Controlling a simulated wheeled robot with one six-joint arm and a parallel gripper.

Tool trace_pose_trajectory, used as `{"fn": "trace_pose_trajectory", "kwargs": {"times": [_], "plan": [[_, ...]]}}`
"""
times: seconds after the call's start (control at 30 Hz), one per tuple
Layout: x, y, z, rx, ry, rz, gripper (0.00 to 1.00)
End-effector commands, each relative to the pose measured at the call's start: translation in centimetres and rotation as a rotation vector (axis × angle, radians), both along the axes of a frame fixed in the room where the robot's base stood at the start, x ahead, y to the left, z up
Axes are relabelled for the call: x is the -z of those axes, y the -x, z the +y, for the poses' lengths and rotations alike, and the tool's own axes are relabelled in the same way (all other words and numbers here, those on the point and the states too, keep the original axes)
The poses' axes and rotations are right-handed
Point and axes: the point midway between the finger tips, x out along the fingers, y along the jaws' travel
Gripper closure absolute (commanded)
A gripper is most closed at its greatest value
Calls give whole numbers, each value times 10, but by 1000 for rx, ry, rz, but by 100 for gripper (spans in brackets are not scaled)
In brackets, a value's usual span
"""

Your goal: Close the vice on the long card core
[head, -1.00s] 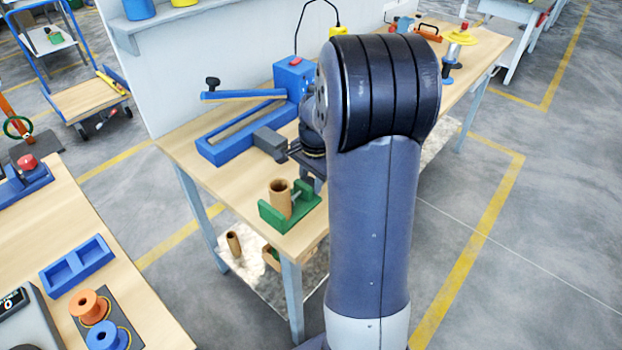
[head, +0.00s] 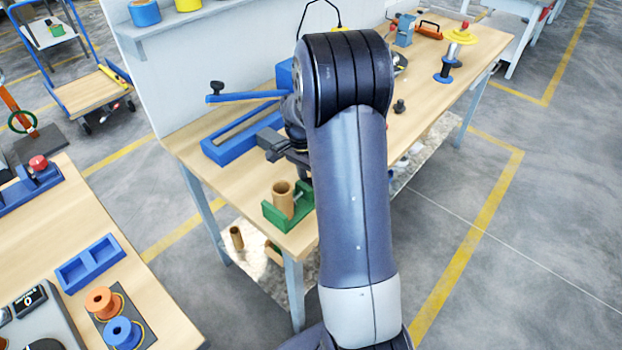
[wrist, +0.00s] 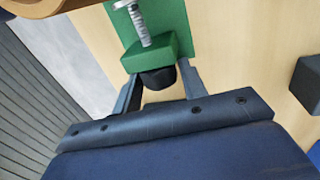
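A brown card core (head: 284,201) stands upright in the green vice (head: 272,215) near the front corner of the bench. Its lower edge shows at the top left of the wrist view (wrist: 50,6). The vice's metal screw (wrist: 140,22) runs through a green end block (wrist: 158,55) to a black knob (wrist: 158,79). In the wrist view, the screw's round pad (wrist: 124,4) looks apart from the core. My gripper (wrist: 160,80) has one finger on each side of the knob. I cannot tell whether the fingers press on it. In the head view my arm hides the knob and fingertips.
A blue machine frame (head: 238,142) with a grey block (head: 271,145) and a blue lever (head: 245,96) lies behind the vice. Another brown core (head: 236,238) stands on the lower shelf. A second bench (head: 60,215) with spools is at the left.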

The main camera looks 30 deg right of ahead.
Motion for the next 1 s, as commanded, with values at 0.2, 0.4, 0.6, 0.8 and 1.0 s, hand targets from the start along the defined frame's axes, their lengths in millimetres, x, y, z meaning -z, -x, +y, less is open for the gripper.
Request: {"fn": "trace_pose_trajectory", "kwargs": {"times": [0.2, 0.4, 0.6, 0.8, 1.0], "plan": [[0, 0, 0, 0, 0, 0, 44], [-1, 0, 0, 0, 0, -1, 44], [-22, -4, 1, 0, 1, -4, 44], [-62, -11, 4, -1, 0, -5, 44], [-94, -16, 6, -1, 0, -2, 44]]}}
